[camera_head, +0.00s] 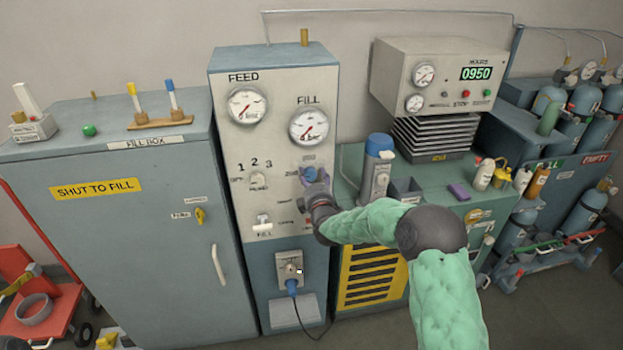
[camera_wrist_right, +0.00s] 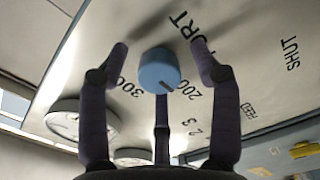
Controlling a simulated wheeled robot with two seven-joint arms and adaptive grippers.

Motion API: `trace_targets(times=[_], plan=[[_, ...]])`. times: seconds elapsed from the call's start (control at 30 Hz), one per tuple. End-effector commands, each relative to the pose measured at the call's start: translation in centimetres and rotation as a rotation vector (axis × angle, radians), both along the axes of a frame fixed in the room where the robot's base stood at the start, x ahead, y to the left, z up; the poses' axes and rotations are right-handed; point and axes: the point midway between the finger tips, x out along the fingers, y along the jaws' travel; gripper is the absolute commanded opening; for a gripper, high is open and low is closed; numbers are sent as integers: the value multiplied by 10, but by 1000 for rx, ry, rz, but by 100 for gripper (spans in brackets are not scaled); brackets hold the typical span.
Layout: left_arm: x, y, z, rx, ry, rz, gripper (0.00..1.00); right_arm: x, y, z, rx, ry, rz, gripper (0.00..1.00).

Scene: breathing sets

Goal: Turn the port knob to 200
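In the head view the knob (camera_head: 309,173) shows just above my right gripper (camera_head: 312,184), which partly covers the lower panel labels. My left gripper is out of view.
The FEED gauge (camera_head: 247,105) and FILL gauge (camera_head: 308,125) sit above the knob. The FILL lever (camera_head: 263,221) and numbered selector (camera_head: 257,178) are to the left. A blue-capped canister (camera_head: 377,165) stands close to the right of the panel.

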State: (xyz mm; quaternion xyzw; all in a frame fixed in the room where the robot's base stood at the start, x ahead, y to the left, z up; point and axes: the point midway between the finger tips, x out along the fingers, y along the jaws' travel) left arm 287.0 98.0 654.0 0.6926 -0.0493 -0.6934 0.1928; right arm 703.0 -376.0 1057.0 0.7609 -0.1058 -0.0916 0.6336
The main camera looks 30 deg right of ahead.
Motion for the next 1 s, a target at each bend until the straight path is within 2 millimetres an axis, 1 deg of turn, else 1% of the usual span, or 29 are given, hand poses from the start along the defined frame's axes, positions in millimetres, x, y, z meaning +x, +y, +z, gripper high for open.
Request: trace_targets(times=[0.23,0.37,0.47,0.8,1.0], plan=[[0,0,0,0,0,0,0,-2,1,2,-1,-3,0,64],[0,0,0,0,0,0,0,-13,4,2,-1,-2,2,64],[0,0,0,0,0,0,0,-28,8,3,-1,-3,0,64],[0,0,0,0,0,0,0,-86,25,2,-1,-2,1,64],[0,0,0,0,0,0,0,-108,31,1,0,-1,1,64]])
